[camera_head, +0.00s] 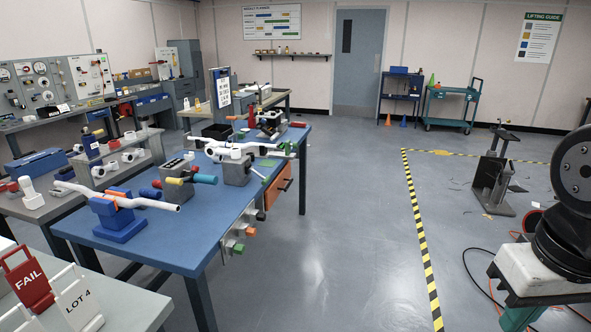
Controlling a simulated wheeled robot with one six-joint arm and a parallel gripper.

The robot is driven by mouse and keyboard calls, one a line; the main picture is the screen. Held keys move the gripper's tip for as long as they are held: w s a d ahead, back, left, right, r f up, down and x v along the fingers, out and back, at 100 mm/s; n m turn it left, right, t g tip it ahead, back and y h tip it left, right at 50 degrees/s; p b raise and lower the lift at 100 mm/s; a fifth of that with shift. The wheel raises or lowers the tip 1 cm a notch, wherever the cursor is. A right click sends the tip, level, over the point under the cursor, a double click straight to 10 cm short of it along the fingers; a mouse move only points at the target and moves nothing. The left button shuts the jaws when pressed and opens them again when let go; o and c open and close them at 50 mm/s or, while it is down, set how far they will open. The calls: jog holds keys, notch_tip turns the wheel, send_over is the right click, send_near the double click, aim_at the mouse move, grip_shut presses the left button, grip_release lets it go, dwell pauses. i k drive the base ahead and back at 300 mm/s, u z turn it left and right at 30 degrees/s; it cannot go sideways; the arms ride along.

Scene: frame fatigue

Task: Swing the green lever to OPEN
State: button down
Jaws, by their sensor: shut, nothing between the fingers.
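A small green-ended lever or knob (239,247) sticks out low on the side of the blue-topped bench (150,248), the nearest in a row there. An orange one (250,231) and a black one (260,214) sit beside it, farther along. A green piece (259,173) also lies at the bench's right edge; I cannot tell whether it is part of a lever. No OPEN marking is legible, so I cannot tell the lever's position. My gripper is not in view.
White bars, a blue fixture (121,221) and a grey block with coloured handles (184,186) crowd the bench. A red FAIL sign (27,284) stands front left. Floor right of the bench is clear up to a yellow-black strip (420,230). Cables lie at the lower right.

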aim_at(266, 180)
jog(key=u, duration=0.15)
jog(key=i, duration=1.1)
jog(key=u, duration=0.55)
